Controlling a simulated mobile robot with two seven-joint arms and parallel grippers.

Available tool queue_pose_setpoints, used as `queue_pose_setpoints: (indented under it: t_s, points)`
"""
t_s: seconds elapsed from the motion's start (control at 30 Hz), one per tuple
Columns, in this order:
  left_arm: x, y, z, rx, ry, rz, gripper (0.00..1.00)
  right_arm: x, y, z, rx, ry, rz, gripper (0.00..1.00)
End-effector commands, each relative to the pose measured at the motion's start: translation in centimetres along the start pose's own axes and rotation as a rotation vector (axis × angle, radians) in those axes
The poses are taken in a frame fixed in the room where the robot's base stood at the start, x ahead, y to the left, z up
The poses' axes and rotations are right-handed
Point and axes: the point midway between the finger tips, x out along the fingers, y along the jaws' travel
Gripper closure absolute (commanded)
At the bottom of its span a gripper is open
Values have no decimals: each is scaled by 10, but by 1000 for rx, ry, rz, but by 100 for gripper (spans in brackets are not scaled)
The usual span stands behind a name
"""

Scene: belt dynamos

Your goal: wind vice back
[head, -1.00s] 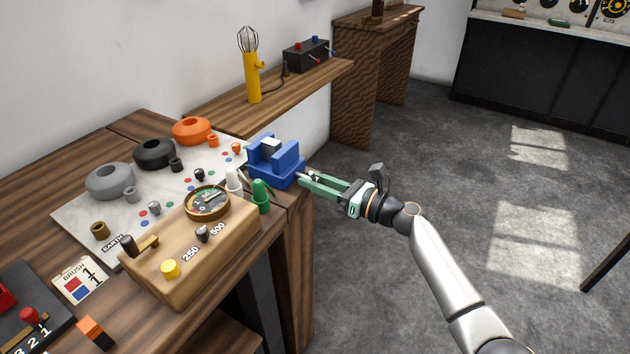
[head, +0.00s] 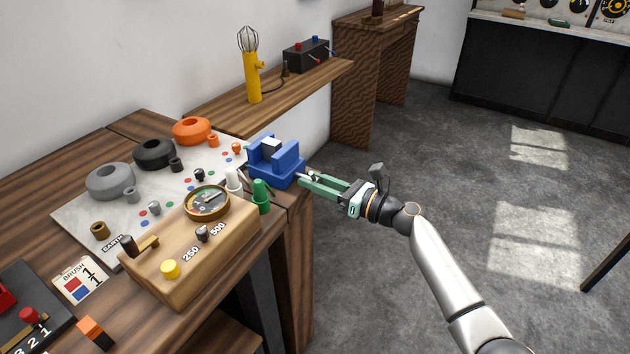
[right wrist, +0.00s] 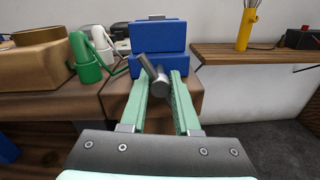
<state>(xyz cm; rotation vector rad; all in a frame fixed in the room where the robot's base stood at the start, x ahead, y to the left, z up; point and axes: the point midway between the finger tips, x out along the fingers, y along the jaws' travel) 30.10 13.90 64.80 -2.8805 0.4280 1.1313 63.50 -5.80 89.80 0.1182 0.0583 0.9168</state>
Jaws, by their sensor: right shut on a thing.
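The blue vice (head: 277,163) stands at the bench's right edge, with a light grey block (head: 270,148) between its jaws. It also shows ahead in the right wrist view (right wrist: 158,38). My right gripper (head: 305,180) is at the vice's front side, at the screw end. In the right wrist view its green fingers (right wrist: 164,88) are shut on the grey metal vice handle (right wrist: 160,84), which has a bar slanting up to the left. The far end of the screw is hidden behind the handle. My left gripper is not in view.
Grey, black and orange rings (head: 192,130) lie on a pale board behind. A yellow lamp (head: 252,75) stands on the wall shelf. The floor right of the bench is open.

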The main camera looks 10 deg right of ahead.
Motion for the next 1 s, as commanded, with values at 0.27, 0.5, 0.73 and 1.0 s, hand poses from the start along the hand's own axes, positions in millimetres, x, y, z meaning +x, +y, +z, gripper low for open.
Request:
queue_pose_setpoints:
  t_s: [0.27, 0.5, 0.73, 1.0]
  points:
    - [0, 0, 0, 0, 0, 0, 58, 0, 0, -1, 0, 1, -1, 100]
    - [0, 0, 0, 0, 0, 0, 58, 0, 0, -1, 0, 2, 0, 67]
    - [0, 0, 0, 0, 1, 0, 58, 0, 0, -1, 0, 1, 0, 41]
    - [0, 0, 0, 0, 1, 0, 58, 0, 0, 0, 0, 0, 0, 14]
